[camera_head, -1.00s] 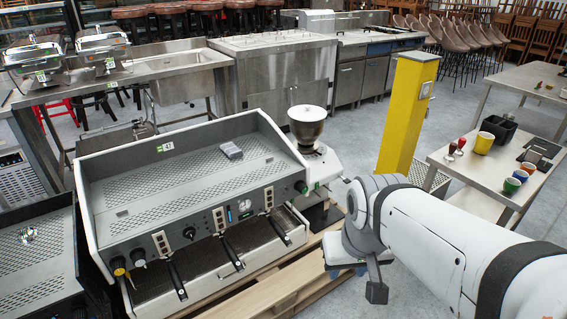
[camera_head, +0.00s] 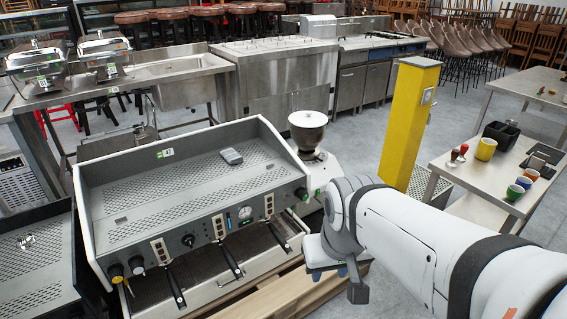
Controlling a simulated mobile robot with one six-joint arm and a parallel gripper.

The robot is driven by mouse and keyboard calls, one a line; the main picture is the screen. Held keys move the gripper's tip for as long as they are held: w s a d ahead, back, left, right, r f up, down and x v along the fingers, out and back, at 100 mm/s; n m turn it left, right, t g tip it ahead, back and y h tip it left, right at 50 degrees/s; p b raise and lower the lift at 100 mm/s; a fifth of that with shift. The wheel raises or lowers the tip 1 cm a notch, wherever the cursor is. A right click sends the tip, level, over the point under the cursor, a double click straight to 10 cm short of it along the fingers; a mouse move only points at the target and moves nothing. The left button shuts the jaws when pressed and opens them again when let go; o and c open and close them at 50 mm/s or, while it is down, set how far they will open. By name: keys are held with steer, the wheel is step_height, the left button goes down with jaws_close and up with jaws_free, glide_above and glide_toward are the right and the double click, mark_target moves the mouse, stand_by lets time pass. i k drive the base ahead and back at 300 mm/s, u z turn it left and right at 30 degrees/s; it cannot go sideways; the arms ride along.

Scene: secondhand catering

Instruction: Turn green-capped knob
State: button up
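The espresso machine (camera_head: 200,205) is a white and grey box with a perforated top, standing on a wooden pallet. The green-capped knob (camera_head: 301,193) is dark and sits at the right end of its front panel. Other knobs there are black (camera_head: 188,240), yellow-capped (camera_head: 115,271) and pale-capped (camera_head: 136,264). My white arm reaches in from the right. My gripper (camera_head: 333,266) hangs in front and to the right of the green-capped knob, apart from it. Its fingers are mostly hidden by the wrist, so open or shut does not show.
A coffee grinder (camera_head: 308,132) stands just behind the machine's right end. Portafilter handles (camera_head: 229,258) stick out below the panel. A yellow post (camera_head: 409,120) stands behind my arm. A side table (camera_head: 462,177) with cups is at the right. A grey device (camera_head: 231,156) lies on the machine.

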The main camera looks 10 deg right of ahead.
mark_target(300, 193)
steer(key=i, duration=0.9)
steer(key=u, duration=0.05)
